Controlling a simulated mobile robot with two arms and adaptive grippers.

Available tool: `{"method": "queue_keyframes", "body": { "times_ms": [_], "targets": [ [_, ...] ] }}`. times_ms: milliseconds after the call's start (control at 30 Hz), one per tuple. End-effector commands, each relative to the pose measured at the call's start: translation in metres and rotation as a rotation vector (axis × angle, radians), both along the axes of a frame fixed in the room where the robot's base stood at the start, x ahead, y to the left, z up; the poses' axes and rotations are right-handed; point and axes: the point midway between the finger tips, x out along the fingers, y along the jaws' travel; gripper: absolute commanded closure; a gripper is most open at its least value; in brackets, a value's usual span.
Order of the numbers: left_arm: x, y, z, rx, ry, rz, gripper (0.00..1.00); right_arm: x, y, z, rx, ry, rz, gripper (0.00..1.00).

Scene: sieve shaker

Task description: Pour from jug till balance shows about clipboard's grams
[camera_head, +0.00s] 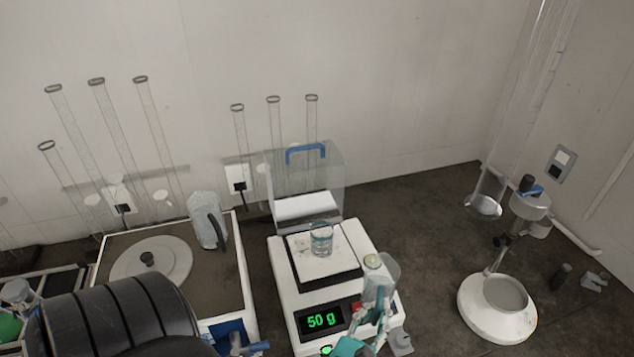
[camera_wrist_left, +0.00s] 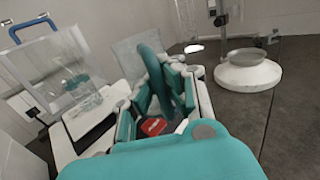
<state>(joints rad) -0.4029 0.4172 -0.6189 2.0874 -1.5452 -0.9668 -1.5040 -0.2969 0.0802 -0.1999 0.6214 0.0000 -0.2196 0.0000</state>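The white balance (camera_head: 284,285) stands in the middle of the bench; its green display (camera_head: 321,319) reads 50 g. A small glass beaker (camera_head: 321,238) with clear liquid stands upright on its pan. My left gripper (camera_head: 378,298), with teal fingers, is at the balance's front right corner. It appears shut on a clear greyish vessel, apparently the jug (camera_head: 389,270), held beside the beaker. In the left wrist view, the jug (camera_wrist_left: 131,52) is partly hidden behind the fingers (camera_wrist_left: 165,88) and the beaker (camera_wrist_left: 86,101) is to their left. I see no clipboard. My right gripper is out of view.
A clear cover with a blue handle (camera_head: 306,150) stands open behind the pan. Left is a white-framed unit with a round lid (camera_head: 150,262) and a grey handled vessel (camera_head: 204,220). A round white stand (camera_head: 497,312) is at right. Tall glass tubes line the wall.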

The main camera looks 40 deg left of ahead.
Motion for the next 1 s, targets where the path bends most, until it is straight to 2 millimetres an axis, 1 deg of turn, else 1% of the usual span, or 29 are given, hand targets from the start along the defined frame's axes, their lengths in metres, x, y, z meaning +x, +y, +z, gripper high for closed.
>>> {"method": "queue_keyframes", "body": {
  "times_ms": [33, 267, 467, 600, 800, 1000],
  "targets": [
    [0.003, 0.0, 0.002, 0.004, -0.006, 0.028, 1.0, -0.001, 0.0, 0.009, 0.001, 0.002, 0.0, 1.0],
    [0.007, 0.011, -0.007, 0.006, -0.01, 0.18, 1.0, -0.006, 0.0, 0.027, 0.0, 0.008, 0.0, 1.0],
    [0.006, 0.028, -0.008, 0.009, -0.013, 0.326, 1.0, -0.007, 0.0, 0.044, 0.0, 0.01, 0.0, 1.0],
    [0.002, 0.043, -0.005, 0.01, -0.015, 0.43, 1.0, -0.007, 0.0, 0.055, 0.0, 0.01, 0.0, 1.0],
    [-0.003, 0.061, 0.001, 0.009, -0.015, 0.543, 1.0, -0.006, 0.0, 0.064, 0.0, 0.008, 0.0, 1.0],
    [-0.007, 0.069, 0.004, 0.009, -0.013, 0.589, 1.0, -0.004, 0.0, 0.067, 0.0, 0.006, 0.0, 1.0]
  ]
}}
